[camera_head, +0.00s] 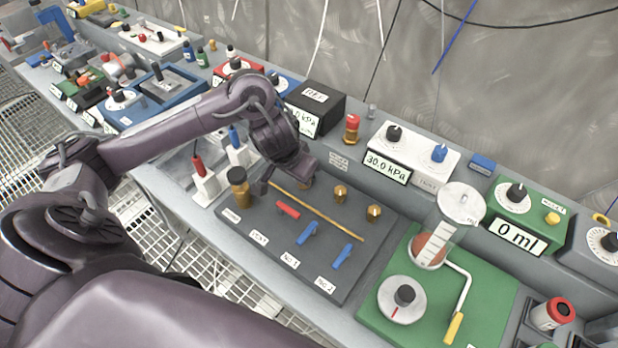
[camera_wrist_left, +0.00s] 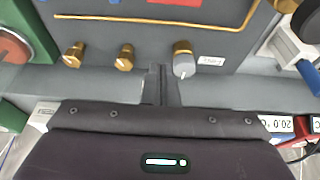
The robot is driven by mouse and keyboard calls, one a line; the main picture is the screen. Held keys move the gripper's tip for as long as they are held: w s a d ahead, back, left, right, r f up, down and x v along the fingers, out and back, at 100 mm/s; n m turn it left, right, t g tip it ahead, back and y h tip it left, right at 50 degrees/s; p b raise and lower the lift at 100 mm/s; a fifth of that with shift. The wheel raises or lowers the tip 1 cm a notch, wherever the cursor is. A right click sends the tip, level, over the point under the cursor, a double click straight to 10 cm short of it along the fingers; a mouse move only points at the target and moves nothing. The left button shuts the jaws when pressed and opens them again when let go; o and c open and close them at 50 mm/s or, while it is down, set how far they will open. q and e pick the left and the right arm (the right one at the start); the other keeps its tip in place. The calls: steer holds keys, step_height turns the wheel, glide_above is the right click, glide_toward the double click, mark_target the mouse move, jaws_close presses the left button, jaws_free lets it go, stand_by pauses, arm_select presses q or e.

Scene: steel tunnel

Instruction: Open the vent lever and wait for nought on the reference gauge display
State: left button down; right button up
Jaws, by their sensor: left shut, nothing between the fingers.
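The red vent lever (camera_head: 288,210) lies on the dark grey panel (camera_head: 330,270), beside its small label. A red strip, likely this lever, shows at the top edge of the left wrist view (camera_wrist_left: 175,2). My left gripper (camera_head: 266,185) is shut and empty over the back left of the panel, apart from the lever. Its fingers (camera_wrist_left: 161,84) point near a brass fitting (camera_wrist_left: 182,58). A black box (camera_head: 316,100), seemingly the reference gauge, stands behind my wrist. My right gripper is out of view.
Two blue levers (camera_head: 308,232) and a thin brass pipe (camera_head: 320,212) lie on the panel. A knurled brass fitting (camera_head: 238,188) stands at its left. A white box (camera_head: 412,160) reads 30.0 kPa. A green base (camera_head: 440,290) with a glass cylinder stands to the right.

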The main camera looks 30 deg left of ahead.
mark_target(289, 213)
arm_select(q)
steer(key=x, duration=0.1)
steer(key=b+x, duration=0.1)
steer(key=x, duration=0.1)
steer(key=s+x, duration=0.1)
steer(key=x, duration=0.1)
steer(key=shift+w+a+f+b, duration=0.1)
steer(key=shift+f+b, duration=0.2)
steer(key=x, duration=0.3)
steer(key=shift+f, duration=0.15)
steer(key=shift+s+a+f+p, duration=0.15)
steer(key=shift+s+p, duration=0.35)
steer(key=shift+s, duration=1.4)
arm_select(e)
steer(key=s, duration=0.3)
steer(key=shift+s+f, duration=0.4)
arm_select(q)
steer(key=shift+w, duration=0.1)
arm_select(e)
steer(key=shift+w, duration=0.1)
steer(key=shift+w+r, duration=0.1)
